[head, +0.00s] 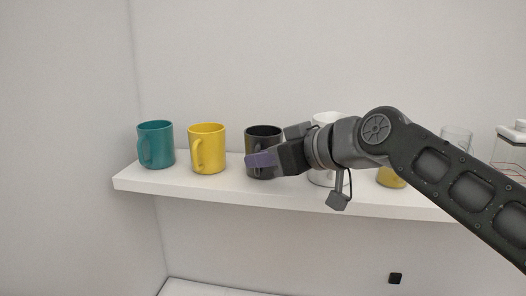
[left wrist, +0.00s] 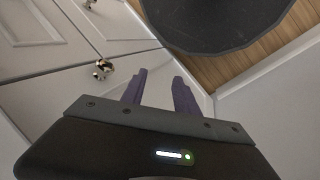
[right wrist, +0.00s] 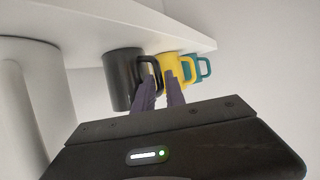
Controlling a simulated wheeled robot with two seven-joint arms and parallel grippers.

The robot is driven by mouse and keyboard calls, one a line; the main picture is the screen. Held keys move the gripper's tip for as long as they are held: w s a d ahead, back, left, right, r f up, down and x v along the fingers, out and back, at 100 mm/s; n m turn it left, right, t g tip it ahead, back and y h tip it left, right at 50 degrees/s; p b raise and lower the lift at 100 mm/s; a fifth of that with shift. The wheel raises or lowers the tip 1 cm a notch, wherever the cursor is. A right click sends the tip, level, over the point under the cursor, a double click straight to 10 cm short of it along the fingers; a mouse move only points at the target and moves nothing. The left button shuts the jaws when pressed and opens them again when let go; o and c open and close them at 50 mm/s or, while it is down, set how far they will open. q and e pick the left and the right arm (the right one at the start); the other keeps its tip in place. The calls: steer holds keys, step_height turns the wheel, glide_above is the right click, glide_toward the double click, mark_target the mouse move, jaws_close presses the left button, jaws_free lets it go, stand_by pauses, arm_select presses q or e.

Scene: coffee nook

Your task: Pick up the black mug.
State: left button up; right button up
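The black mug (head: 264,133) stands upright on the white shelf, partly hidden by my right gripper (head: 274,156). In the right wrist view the mug (right wrist: 122,78) appears upside down, with its handle between the purple fingers of my right gripper (right wrist: 159,80). The finger gap is narrow and the fingers look closed on the handle. The mug still rests on the shelf. My left gripper (left wrist: 160,82) is open and empty, pointing down toward white cabinet doors; it is outside the head view.
A yellow mug (head: 208,150) and a teal mug (head: 156,145) stand left of the black mug on the shelf (head: 210,182). A white vessel (head: 327,118) stands close on the right, partly behind my arm. Further right are a yellow item (head: 390,178), a glass (head: 457,138) and a jar-like container (head: 510,150).

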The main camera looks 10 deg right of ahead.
steer(key=shift+c, duration=0.4)
jaws_close()
stand_by(1.4)
